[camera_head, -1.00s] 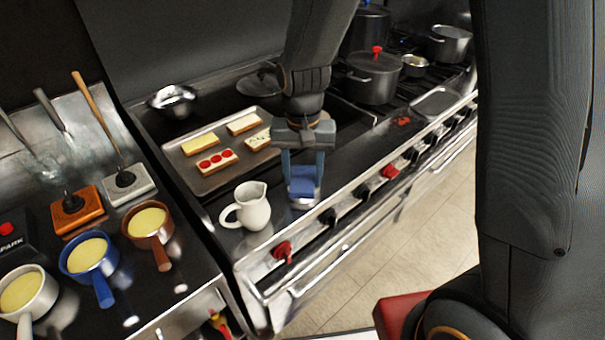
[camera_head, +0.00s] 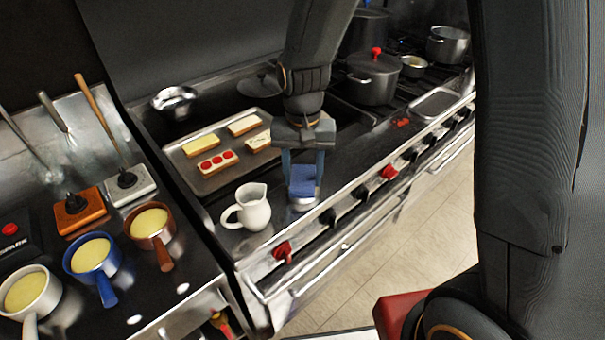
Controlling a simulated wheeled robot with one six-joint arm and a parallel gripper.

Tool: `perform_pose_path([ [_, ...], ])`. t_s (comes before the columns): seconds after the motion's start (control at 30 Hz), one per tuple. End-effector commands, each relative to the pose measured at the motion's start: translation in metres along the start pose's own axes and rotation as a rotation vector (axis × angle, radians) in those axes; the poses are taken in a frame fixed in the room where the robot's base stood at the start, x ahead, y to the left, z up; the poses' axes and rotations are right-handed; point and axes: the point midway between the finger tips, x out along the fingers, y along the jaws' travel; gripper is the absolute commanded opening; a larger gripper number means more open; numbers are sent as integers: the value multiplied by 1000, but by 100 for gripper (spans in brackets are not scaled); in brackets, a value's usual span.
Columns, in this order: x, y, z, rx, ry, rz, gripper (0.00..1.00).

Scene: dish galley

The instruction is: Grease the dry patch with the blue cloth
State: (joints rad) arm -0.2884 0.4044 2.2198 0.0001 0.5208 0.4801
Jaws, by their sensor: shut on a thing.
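My gripper (camera_head: 303,182) points down over the front right part of the griddle and is shut on the blue cloth (camera_head: 303,183). The cloth is a small folded blue block between the two fingers. A pale or metal base shows just under it at the griddle's front edge; I cannot tell whether the cloth touches it. The dark griddle (camera_head: 225,205) lies around and behind the gripper. I cannot make out a dry patch on it; the gripper and arm hide part of the surface.
A white jug (camera_head: 253,208) stands left of my gripper. Behind it lies a tray (camera_head: 190,178) with several topped bread slices. Red and black knobs line the stove front, including a red knob (camera_head: 283,250). Pans of yellow liquid, including a blue pan (camera_head: 92,256), stand on the left counter.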

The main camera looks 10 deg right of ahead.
Motion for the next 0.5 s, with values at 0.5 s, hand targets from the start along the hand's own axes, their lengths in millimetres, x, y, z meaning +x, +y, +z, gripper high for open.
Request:
perform_pose_path([
  [0.5,-42,0,0,0,2,-1,28],
])
